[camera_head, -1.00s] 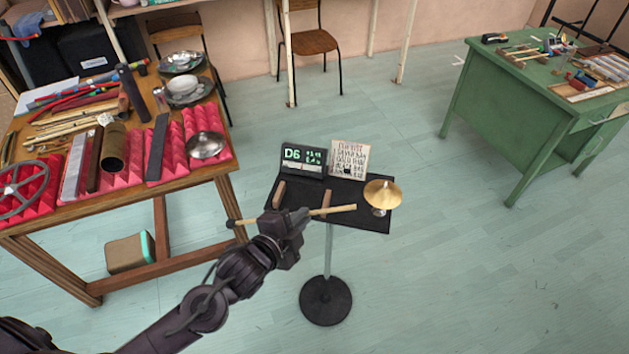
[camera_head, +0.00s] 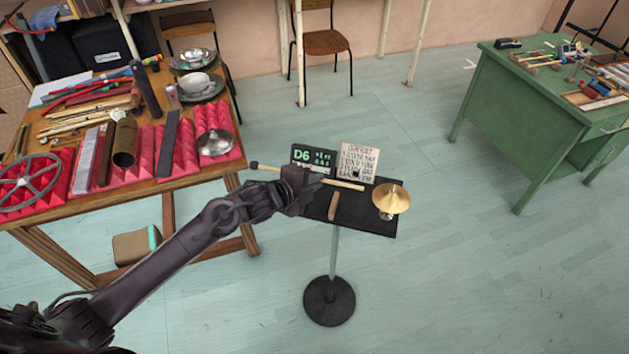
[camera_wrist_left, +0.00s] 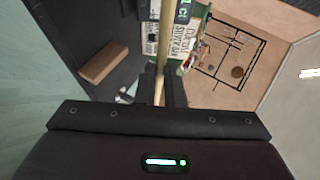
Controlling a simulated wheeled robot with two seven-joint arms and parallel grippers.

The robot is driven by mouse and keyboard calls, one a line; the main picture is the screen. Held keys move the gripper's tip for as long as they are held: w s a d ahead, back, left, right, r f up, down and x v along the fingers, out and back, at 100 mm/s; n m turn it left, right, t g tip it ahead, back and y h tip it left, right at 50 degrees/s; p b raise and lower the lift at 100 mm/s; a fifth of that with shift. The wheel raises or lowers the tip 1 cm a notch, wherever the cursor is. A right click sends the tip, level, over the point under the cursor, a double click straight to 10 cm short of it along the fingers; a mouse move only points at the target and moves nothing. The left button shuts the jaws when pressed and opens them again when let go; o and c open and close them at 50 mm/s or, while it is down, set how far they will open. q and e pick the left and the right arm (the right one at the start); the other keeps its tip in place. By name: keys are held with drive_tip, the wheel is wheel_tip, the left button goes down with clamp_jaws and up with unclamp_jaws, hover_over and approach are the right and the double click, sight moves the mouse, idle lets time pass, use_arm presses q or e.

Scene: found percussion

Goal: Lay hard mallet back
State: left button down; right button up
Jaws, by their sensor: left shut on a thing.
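My left gripper (camera_head: 310,184) is shut on the mallet, a pale wooden stick (camera_head: 343,184) with a small dark head (camera_head: 254,165) out to the left. The stick points right, across the black tray top of a stand (camera_head: 362,217), apparently above it. In the left wrist view the stick (camera_wrist_left: 163,48) runs away from between my fingers (camera_wrist_left: 163,92). A brown wooden block (camera_head: 333,206) lies on the tray below the stick; the left wrist view shows it too (camera_wrist_left: 105,62), apart from my fingers. My gripper hides the tray's left part. My right gripper is out of view.
A small brass cymbal (camera_head: 391,199) stands at the tray's right end. A D6 display (camera_head: 312,158) and a written card (camera_head: 359,162) stand along its back. A crowded wooden table (camera_head: 190,178) is at left, a green desk (camera_head: 531,119) at right.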

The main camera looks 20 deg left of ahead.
use_arm(q)
wheel_tip(320, 180, down, 5)
drive_tip(key=b, duration=0.4)
drive_tip(key=shift+f, duration=0.15)
drive_tip(key=shift+f+b, duration=0.35)
drive_tip(key=shift+f, duration=0.15)
drive_tip(key=shift+f, duration=0.3)
drive_tip(key=c, duration=1.5)
unclamp_jaws()
drive_tip(key=shift+o, duration=0.2)
